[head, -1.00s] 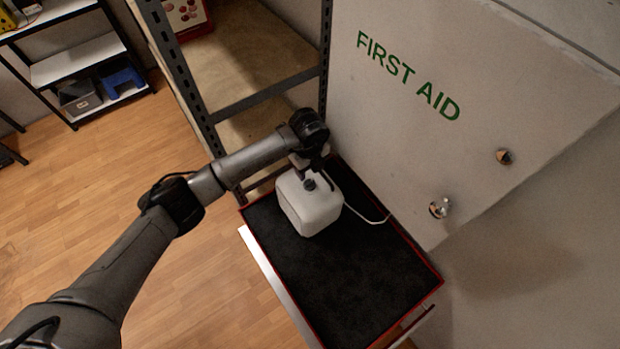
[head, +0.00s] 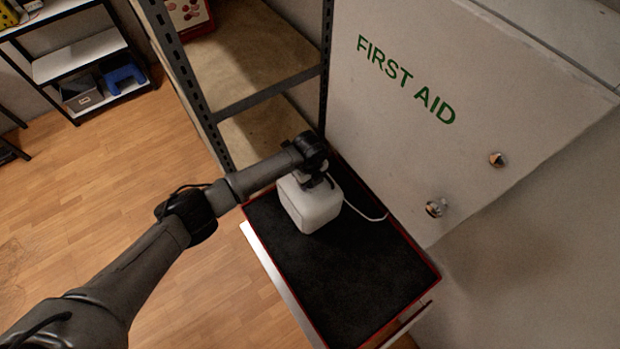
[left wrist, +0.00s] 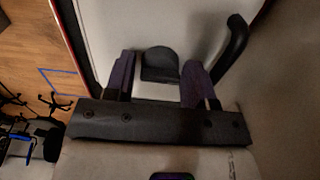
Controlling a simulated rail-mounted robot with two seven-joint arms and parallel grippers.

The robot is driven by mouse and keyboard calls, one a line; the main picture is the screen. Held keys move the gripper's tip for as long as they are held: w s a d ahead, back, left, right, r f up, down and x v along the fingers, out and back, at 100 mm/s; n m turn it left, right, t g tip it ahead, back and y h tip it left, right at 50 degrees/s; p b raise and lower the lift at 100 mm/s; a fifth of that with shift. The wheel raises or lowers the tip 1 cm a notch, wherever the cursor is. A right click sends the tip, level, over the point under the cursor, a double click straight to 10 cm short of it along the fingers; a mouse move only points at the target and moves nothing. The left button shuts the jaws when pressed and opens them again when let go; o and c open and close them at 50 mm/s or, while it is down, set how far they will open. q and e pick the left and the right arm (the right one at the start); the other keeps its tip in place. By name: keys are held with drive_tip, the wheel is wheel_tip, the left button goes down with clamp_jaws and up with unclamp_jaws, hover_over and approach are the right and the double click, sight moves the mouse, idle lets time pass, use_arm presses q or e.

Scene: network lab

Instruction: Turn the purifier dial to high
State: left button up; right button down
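The purifier (head: 312,208) is a white box with rounded edges on the black-topped cart. Its dark dial (left wrist: 160,66) shows in the left wrist view and is hidden under my gripper in the head view. My left gripper (left wrist: 159,72) is over the purifier's top, with its two purple fingers apart on either side of the dial. Narrow gaps seem to show beside the dial; firm contact is not visible. The dial's setting cannot be read. My right gripper is not in view.
The cart's black top (head: 350,270) has a red rim and is clear in front of the purifier. A white cord (head: 362,212) runs right from it. A first aid cabinet (head: 440,150) with metal knobs stands close on the right. A metal shelf rack (head: 265,97) stands behind.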

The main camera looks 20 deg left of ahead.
use_arm(q)
drive_tip(key=c, duration=0.6)
drive_tip(key=m+b, duration=0.3)
drive_tip(key=m, duration=0.1)
drive_tip(key=shift+f+m+b, duration=0.1)
drive_tip(key=shift+m+b, duration=0.2)
drive_tip(key=shift+m, duration=0.1)
drive_tip(key=m+b, duration=0.4)
drive_tip(key=m, duration=0.1)
drive_tip(key=m+b, duration=0.8)
drive_tip(key=shift+m, duration=0.3)
drive_tip(key=m+b, duration=0.3)
drive_tip(key=shift+m+b, duration=0.95)
drive_tip(key=shift+m, duration=0.25)
drive_tip(key=shift+r, duration=0.2)
